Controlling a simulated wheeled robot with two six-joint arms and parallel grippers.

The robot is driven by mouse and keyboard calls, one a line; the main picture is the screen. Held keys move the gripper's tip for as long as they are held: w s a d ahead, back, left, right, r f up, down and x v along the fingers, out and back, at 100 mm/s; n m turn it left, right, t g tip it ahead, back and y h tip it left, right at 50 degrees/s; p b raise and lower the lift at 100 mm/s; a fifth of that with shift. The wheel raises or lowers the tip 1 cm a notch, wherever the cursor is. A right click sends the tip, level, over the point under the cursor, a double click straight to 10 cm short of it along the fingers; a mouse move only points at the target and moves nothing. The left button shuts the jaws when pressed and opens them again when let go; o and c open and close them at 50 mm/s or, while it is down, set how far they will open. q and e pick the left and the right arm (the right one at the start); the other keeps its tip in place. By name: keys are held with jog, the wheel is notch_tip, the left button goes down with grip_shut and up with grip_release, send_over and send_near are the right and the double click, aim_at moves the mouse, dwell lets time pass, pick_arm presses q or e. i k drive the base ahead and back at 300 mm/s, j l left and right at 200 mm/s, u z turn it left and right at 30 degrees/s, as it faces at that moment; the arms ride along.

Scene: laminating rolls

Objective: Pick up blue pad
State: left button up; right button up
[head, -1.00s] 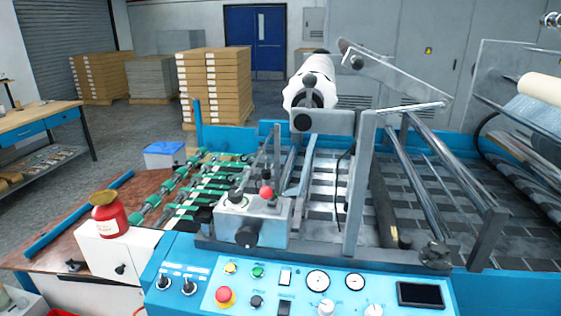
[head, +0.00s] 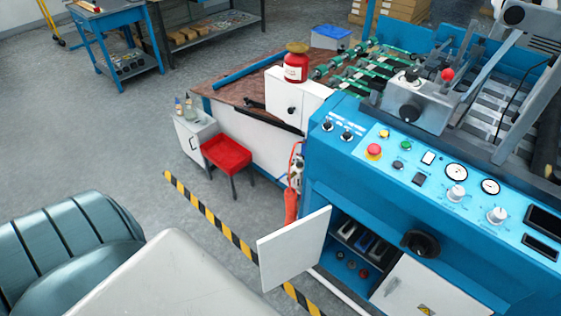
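Neither of my grippers is in the head view. Below the blue control panel (head: 420,172), a cabinet in the machine stands open. Its white door (head: 294,248) is swung out to the left. Inside, dark holders stand in a row on a shelf, and one shows a small blue piece (head: 367,243); I cannot tell whether this is the blue pad. A few small round items, some red, lie lower in the cabinet and are partly in shadow.
A red stool (head: 227,152) and a small white cabinet with bottles (head: 195,132) stand left of the machine. A teal seat (head: 75,245) is at lower left. Yellow-black floor tape (head: 213,220) runs toward the open door. The grey floor (head: 110,140) between is clear.

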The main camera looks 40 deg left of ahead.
aim_at(366, 240)
jog(key=k+j+z, duration=0.1)
jog(key=z, duration=1.35)
jog(key=k+j, duration=0.2)
jog(key=j, duration=0.25)
jog(key=k+j, duration=0.15)
jog(key=j, duration=0.3)
jog(key=k+j, duration=0.2)
jog(key=j, duration=0.2)
jog(key=k+j+z, duration=0.1)
jog(key=j, duration=0.35)
jog(key=k+j, duration=0.25)
jog(key=j, duration=0.2)
jog(key=k+j, duration=0.2)
jog(key=j, duration=0.2)
jog(key=k+j, duration=0.2)
jog(key=j, duration=0.25)
jog(key=k+j+z, duration=0.1)
jog(key=j, duration=0.3)
jog(key=k, duration=0.1)
